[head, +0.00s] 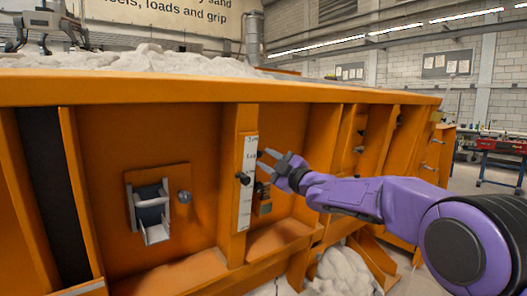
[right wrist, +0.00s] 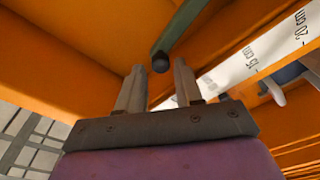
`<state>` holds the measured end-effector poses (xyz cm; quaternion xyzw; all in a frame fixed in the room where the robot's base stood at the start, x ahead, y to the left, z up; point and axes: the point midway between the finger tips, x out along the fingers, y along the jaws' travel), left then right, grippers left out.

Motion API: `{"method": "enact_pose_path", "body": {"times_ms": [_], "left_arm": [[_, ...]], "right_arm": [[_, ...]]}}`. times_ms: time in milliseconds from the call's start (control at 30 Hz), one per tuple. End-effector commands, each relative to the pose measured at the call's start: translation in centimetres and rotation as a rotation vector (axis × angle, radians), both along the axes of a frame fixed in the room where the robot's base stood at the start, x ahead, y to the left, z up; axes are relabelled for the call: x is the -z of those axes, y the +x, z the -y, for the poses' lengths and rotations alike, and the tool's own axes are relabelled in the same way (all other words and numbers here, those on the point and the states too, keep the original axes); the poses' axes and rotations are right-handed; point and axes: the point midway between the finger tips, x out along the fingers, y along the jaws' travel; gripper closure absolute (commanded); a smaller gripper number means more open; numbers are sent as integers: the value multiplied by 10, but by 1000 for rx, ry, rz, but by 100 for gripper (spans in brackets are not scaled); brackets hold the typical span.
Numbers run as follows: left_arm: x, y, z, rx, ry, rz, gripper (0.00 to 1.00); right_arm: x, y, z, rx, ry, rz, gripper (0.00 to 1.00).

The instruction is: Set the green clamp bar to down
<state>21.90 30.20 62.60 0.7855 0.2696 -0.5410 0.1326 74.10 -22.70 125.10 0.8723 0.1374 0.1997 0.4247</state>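The green clamp bar (right wrist: 183,30) shows in the right wrist view as a dark green bar slanting down from the top, with a round dark end. I cannot make it out clearly in the head view. My right gripper (right wrist: 158,72) is open, and the bar's end appears between its two fingertips or just beyond them. I cannot tell whether a finger touches it. In the head view the right gripper (head: 267,160) is beside the orange post with the white scale strip. My left gripper is not in view.
A metal bracket (head: 151,213) is on the orange panel to the left. Orange ribs (head: 321,140) stand close around the gripper. White sand (head: 130,60) lies on top of the bed.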

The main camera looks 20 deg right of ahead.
Motion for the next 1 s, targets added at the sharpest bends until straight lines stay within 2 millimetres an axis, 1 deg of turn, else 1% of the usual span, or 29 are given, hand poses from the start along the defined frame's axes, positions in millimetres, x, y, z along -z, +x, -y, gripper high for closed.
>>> {"method": "enact_pose_path", "body": {"times_ms": [33, 167, 433, 467, 500, 533, 567, 833, 1000], "left_arm": [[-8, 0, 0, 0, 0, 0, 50], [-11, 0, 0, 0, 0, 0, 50], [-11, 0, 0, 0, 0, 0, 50], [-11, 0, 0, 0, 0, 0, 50], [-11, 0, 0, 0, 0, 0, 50], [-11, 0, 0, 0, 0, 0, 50], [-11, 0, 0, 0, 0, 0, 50], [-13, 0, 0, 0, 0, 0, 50], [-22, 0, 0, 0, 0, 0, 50]], "right_arm": [[-5, 7, -3, -1, 0, -1, 65], [-6, 18, -8, 1, 1, -1, 65], [-5, 21, -9, 0, 3, -1, 65], [-5, 21, -9, 0, 3, -1, 71], [-5, 21, -9, -1, 3, -1, 84], [-5, 21, -9, 0, 3, -1, 94], [-5, 21, -9, -1, 3, -1, 100], [-6, 21, -8, -2, 13, -4, 100], [-8, 22, -1, -9, 60, -22, 100]]}}
